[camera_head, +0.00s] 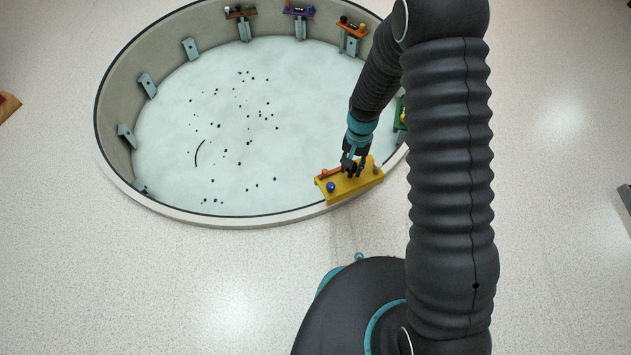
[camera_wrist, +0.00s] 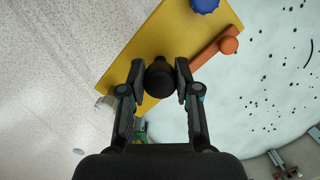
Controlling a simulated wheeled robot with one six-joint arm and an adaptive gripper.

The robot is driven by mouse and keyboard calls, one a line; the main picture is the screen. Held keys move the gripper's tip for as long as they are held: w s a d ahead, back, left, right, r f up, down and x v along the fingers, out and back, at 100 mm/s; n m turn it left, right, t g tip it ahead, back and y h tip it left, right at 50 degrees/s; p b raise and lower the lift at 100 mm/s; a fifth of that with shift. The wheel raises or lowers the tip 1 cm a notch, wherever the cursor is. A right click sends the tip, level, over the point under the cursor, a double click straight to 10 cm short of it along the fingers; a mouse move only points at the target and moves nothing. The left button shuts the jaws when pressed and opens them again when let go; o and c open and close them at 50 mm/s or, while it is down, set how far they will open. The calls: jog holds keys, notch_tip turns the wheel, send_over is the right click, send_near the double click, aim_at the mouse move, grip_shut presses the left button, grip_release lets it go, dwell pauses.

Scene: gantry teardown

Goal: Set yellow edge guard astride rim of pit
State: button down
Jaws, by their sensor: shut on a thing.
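The yellow edge guard (camera_head: 337,191) is at the near right rim of the round pit (camera_head: 180,217). It lies across or just over the rim; whether it touches the rim is hidden. It carries a blue knob, an orange piece and a pale knob. My gripper (camera_head: 351,168) is above it. In the wrist view my gripper (camera_wrist: 160,80) has its fingers shut on a black knob (camera_wrist: 160,77) on the yellow edge guard (camera_wrist: 150,45). The guard fills the upper middle there, with the pale floor on the left and the pit's bottom on the right.
Orange (camera_head: 352,29), purple (camera_head: 299,12) and brown (camera_head: 240,12) guards sit along the far rim. A green guard (camera_head: 400,115) is at the right, partly behind my arm. Several grey brackets (camera_head: 148,86) line the pit wall. Dark bits lie on the pit's bottom.

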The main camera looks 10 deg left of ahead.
aim_at(317, 182)
jog(key=s+a+f+m+b, duration=0.1)
jog(key=s+a+f+b, duration=0.1)
jog(key=s+a+f, duration=0.3)
jog(key=shift+s+a+f+b, duration=0.3)
jog(key=shift+a+f, duration=1.3)
jog(key=shift+a, duration=0.7)
jog(key=shift+f, duration=0.15)
jog(key=shift+f+b, duration=1.8)
jog(key=shift+f, duration=0.55)
jog(key=shift+f, duration=0.3)
jog(key=c, duration=0.7)
grip_release()
jog(key=shift+c, duration=0.2)
jog(key=shift+s, duration=0.1)
jog(key=r, duration=0.4)
jog(key=w+r, duration=0.1)
jog(key=r, duration=0.7)
jog(key=shift+w+d, duration=0.15)
jog(key=shift+w, duration=0.25)
